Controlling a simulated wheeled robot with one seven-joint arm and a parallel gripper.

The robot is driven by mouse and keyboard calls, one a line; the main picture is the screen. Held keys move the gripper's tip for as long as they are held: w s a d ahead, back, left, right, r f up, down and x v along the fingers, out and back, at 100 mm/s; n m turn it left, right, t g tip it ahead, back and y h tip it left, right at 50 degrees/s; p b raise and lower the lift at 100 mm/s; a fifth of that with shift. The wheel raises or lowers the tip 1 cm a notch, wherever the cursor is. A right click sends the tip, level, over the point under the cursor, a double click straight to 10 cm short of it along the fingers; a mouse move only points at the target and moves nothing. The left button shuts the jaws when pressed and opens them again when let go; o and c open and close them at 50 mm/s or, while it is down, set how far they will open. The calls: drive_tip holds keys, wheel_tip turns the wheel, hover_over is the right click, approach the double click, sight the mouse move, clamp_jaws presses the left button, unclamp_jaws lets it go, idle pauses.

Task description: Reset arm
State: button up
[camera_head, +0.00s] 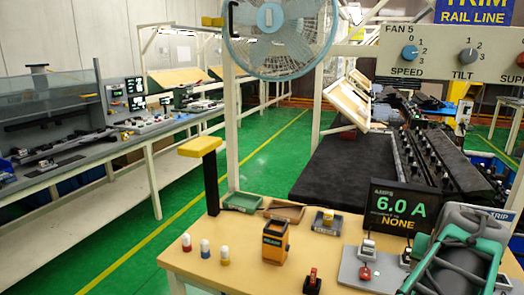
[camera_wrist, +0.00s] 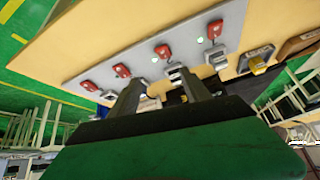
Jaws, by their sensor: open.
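My gripper (camera_wrist: 158,92) shows in the wrist view with its two dark fingers apart and nothing visible between them. The fingers are over or in front of a grey panel (camera_wrist: 95,62) with several red switches (camera_wrist: 163,51) and small grey and white blocks (camera_wrist: 216,60). I cannot tell how far the fingertips are from the panel. In the head view, part of my grey and green arm (camera_head: 462,258) is at the lower right, and it covers part of the same-looking panel (camera_head: 350,262). The fingers cannot be made out there.
A display (camera_head: 400,211) reading 6.0 A and NONE stands behind the panel. A fan (camera_head: 281,35) hangs above. Green floor is clear at left.

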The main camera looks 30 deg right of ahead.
drive_tip(key=w+a+f+n+g+y, duration=0.1)
drive_tip(key=a+f+y, duration=0.1)
drive_tip(key=a+f, duration=0.35)
drive_tip(key=w+a+f+g+y, duration=0.1)
drive_tip(key=w+a+f, duration=0.15)
drive_tip(key=a, duration=0.55)
drive_tip(key=w+a+n+y+p, duration=0.1)
drive_tip(key=a+n, duration=0.3)
drive_tip(key=a, duration=0.6)
drive_tip(key=w+a+n+t+y, duration=0.1)
drive_tip(key=w+a+n, duration=0.2)
drive_tip(key=a, duration=0.6)
drive_tip(key=w+a+n+p, duration=0.1)
drive_tip(key=w+a+n, duration=0.2)
drive_tip(key=a, duration=0.7)
drive_tip(key=shift+w+a+f+n+y+p, duration=0.15)
drive_tip(key=shift+w+a+n+y+p, duration=0.2)
drive_tip(key=shift+n, duration=0.45)
